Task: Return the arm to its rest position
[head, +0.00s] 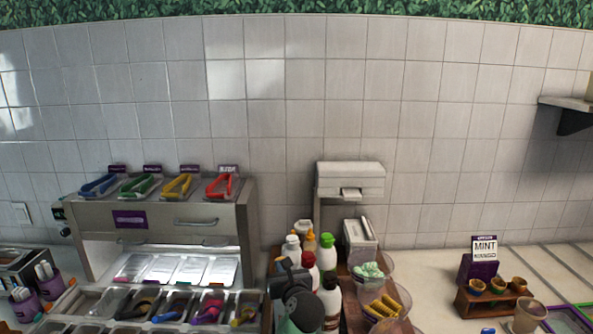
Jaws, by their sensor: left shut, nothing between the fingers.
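My left gripper (288,264) shows at the bottom centre, dark grey, in front of the bottles. It is shut and holds nothing. Part of my own arm below it is cut off by the bottom edge. It overlaps the left side of the bottle group in the picture, and I cannot tell whether it touches any bottle. My right gripper is not in view.
A metal topping station (170,222) with coloured tongs stands at left. Several bottles (327,250) stand beside my gripper. Bowls with mint-coloured (369,270) and yellow contents (384,306) are to the right. A cone holder (492,302) stands farther right.

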